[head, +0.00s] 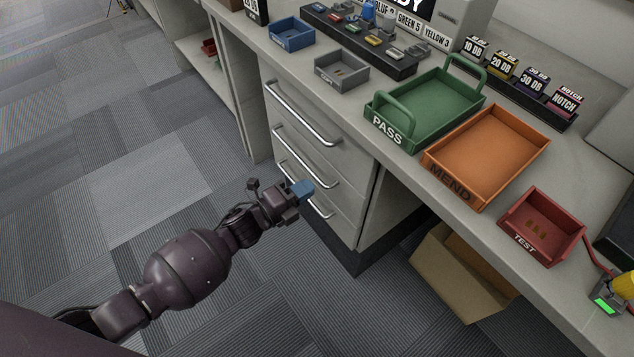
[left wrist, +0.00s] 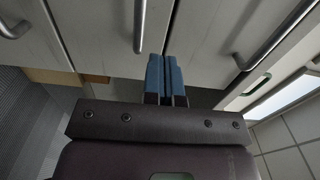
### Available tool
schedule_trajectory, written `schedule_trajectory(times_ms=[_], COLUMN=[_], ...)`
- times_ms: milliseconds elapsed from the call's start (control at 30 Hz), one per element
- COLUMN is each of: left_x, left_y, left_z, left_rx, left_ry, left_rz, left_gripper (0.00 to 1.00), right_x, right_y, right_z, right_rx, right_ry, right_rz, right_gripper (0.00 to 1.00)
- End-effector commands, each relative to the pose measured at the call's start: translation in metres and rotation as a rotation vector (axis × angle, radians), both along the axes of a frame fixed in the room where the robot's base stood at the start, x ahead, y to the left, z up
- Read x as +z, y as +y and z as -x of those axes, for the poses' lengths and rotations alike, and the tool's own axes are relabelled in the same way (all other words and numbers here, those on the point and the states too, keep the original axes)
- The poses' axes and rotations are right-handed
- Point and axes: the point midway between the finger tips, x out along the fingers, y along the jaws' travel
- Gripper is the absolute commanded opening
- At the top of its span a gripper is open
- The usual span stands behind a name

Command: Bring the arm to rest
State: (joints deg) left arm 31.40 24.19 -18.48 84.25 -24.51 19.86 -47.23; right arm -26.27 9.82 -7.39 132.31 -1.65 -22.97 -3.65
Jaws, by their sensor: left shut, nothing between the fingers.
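My left arm comes in from the lower left in the head view. Its gripper (head: 306,187) has blue fingertips and hangs in front of the drawer cabinet, off the desk. In the left wrist view the two blue fingers of my left gripper (left wrist: 165,75) lie side by side, shut, with nothing between them. Drawer fronts with metal handles lie beyond the fingers in that view. I cannot tell whether the gripper touches a drawer front. My right gripper is not in view.
The drawer cabinet (head: 318,150) has several metal handles. On the desk stand a green PASS tray (head: 432,118), an orange MEND tray (head: 475,160), a red TEST tray (head: 524,243), a grey tray (head: 341,82) and a blue tray (head: 291,42). A cardboard box (head: 462,278) sits below. Carpet at left is clear.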

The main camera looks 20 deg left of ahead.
Motion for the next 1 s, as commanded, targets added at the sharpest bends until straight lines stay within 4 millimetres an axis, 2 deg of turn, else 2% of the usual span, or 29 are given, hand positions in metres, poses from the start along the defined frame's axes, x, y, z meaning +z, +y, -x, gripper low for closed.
schedule_trajectory(times_ms=[33, 200, 400, 600, 1000], left_x=[0.005, 0.003, 0.002, 0.001, 0.000], left_y=[0.007, 0.026, 0.043, 0.048, 0.049], left_z=[0.007, 0.032, 0.053, 0.061, 0.062], left_rx=[0.001, 0.000, 0.000, -0.001, -0.001], left_ry=[-0.006, -0.004, -0.003, -0.002, -0.001], left_rz=[-0.001, -0.001, 0.000, 0.000, 0.001], left_gripper=[0.00, 0.00, 0.00, 0.00, 0.00], right_x=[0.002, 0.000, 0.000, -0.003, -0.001], right_y=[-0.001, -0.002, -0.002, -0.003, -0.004], right_z=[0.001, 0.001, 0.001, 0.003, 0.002], right_rx=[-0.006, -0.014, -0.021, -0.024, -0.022], right_ry=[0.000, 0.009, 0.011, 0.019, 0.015], right_rz=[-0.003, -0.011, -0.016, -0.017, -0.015], right_gripper=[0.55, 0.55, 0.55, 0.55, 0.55])
